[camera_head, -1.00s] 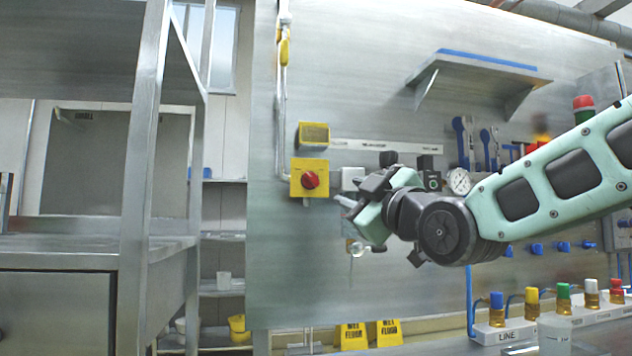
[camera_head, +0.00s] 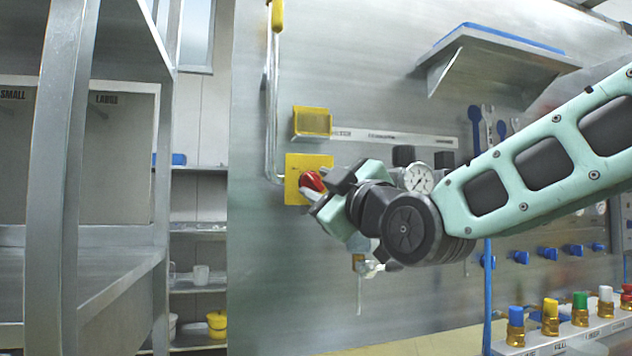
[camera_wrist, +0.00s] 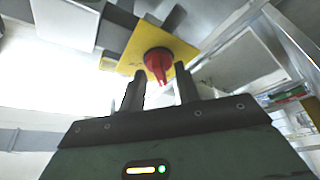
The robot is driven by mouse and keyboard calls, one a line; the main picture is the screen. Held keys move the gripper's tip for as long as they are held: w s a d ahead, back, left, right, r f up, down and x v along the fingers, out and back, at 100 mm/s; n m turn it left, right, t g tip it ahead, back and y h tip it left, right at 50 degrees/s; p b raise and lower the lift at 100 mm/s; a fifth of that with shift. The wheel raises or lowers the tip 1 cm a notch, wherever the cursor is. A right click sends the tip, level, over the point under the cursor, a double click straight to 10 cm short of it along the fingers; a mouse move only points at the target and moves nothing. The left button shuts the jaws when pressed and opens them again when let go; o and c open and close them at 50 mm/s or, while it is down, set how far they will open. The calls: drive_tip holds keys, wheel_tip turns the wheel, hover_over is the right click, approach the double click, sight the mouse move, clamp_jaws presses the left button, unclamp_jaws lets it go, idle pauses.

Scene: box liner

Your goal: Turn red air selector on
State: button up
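The red air selector (camera_head: 312,181) is a round knob on a yellow plate (camera_head: 296,190) fixed to the metal wall panel. In the wrist view the knob (camera_wrist: 158,62) has a handle that points down toward my gripper (camera_wrist: 160,88). My fingers are apart, one on each side of the handle's lower end, with gaps between them and the red part. In the head view my gripper (camera_head: 322,194) is right at the knob, overlapping its lower right side. Whether a finger touches the knob cannot be told.
A yellow bin (camera_head: 311,122) is mounted just above the plate. A pressure gauge (camera_head: 419,178) is to the right, behind my arm. A small valve (camera_head: 368,267) hangs below my gripper. A metal shelf frame (camera_head: 62,170) stands at the left.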

clamp_jaws()
